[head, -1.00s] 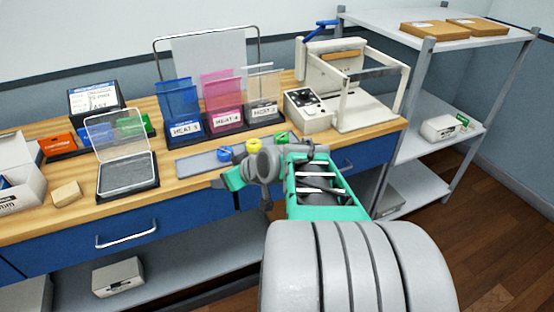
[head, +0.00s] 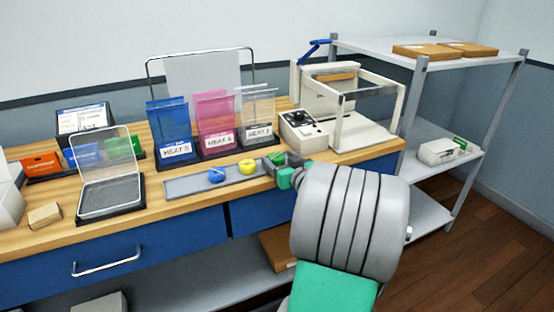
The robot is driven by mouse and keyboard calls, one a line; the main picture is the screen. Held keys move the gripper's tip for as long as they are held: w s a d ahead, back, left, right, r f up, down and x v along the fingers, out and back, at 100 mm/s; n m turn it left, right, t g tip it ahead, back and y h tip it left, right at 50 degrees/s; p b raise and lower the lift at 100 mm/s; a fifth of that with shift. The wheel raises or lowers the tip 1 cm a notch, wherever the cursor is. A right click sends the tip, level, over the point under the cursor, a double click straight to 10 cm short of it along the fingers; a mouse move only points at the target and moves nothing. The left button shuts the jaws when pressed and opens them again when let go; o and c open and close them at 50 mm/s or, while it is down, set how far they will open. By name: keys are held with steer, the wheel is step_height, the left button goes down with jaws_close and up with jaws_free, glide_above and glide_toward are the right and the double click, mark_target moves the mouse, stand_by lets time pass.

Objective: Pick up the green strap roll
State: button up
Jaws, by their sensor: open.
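My gripper (head: 280,170) is open, down at the right end of the strip, right by the green roll. Whether its fingers are around the roll or touching it cannot be told, since my arm covers part of the view.
Behind the strip stand blue, pink and clear labelled pouches (head: 214,118) and a beige machine with a frame (head: 343,115). A clear-lidded tray (head: 110,195) and a small wooden block (head: 45,215) are to the left. A metal shelf (head: 430,130) stands at right.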

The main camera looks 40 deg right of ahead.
steer(key=c, duration=1.4)
steer(key=shift+c, duration=0.2)
